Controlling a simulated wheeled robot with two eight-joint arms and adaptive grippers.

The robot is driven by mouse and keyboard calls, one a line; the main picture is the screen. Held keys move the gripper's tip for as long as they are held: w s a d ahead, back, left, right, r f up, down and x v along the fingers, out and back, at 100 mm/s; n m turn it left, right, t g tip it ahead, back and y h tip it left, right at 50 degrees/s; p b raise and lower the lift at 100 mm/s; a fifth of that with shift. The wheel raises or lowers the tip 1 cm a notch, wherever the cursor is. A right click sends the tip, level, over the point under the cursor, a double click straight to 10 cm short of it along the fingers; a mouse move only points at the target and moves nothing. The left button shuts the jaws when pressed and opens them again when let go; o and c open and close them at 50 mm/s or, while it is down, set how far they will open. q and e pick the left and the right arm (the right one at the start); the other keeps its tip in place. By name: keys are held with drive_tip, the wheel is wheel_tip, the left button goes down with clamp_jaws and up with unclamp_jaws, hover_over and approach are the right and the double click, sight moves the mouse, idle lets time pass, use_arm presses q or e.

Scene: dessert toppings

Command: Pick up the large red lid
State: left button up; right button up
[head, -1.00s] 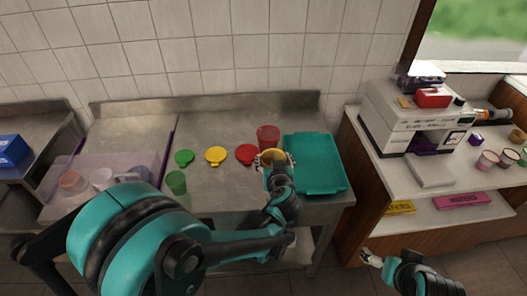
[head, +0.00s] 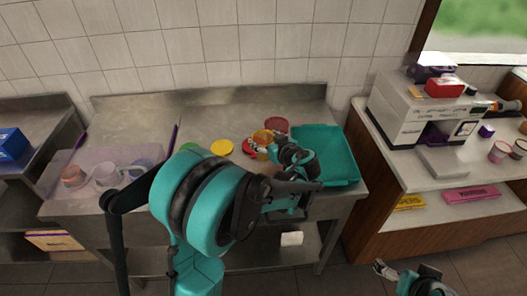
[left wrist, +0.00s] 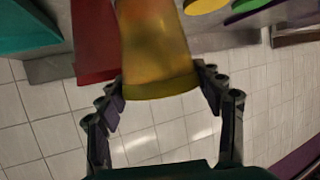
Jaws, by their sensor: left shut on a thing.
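The red lid (head: 251,146) lies flat on the steel counter, left of a yellow cup (head: 262,137), partly hidden by my left gripper and the cup. My left gripper (head: 266,150) is shut on the yellow cup. In the left wrist view the cup (left wrist: 157,50) stands between both fingers (left wrist: 160,85), which touch its rim end. A red cup (head: 277,123) is just behind and right of the yellow cup; it also shows in the left wrist view (left wrist: 95,40). My right gripper (head: 384,269) is low at the bottom right, away from the counter, too small to read.
A teal tray (head: 340,165) is right of the cups. A yellow lid (head: 222,147) and a green lid (head: 190,147), partly behind my left arm, lie to the left. A clear bin (head: 85,200) with cups is at the far left. The counter's back left is clear.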

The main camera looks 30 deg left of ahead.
use_arm(q)
drive_tip(key=shift+s+a+f, duration=0.1)
drive_tip(key=shift+a+f, duration=0.1)
wheel_tip(320, 180, down, 4)
drive_tip(key=shift+b, duration=1.1)
drive_tip(key=shift+r, duration=0.15)
drive_tip(key=o, duration=0.5)
drive_tip(key=shift+f, duration=0.2)
drive_tip(key=o, duration=0.4)
drive_tip(key=shift+o, duration=0.2)
drive_tip(key=shift+r, duration=0.1)
